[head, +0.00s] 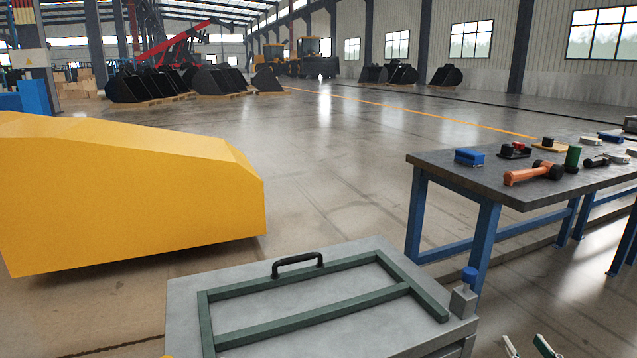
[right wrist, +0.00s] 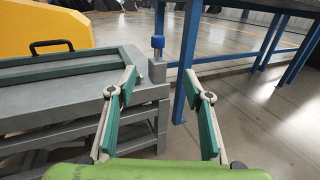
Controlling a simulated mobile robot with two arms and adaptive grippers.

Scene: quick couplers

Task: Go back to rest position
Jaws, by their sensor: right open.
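My right gripper (head: 526,346) shows only by its fingertips at the bottom right edge of the head view. In the right wrist view the same gripper (right wrist: 160,85) has its two green-padded fingers spread wide, with nothing between them. Beyond the fingers stands a small grey block with a blue knob (right wrist: 157,48), on the corner of a grey stand (right wrist: 80,95). The fingers appear apart from it. My left gripper is in neither view.
The grey stand (head: 185,305) carries a green frame (head: 305,320) and a black handle (head: 298,260). A large yellow body (head: 130,190) is at left. A blue-legged workbench (head: 440,165) at right holds a red-orange tool (head: 530,173) and several small parts. Open floor lies between.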

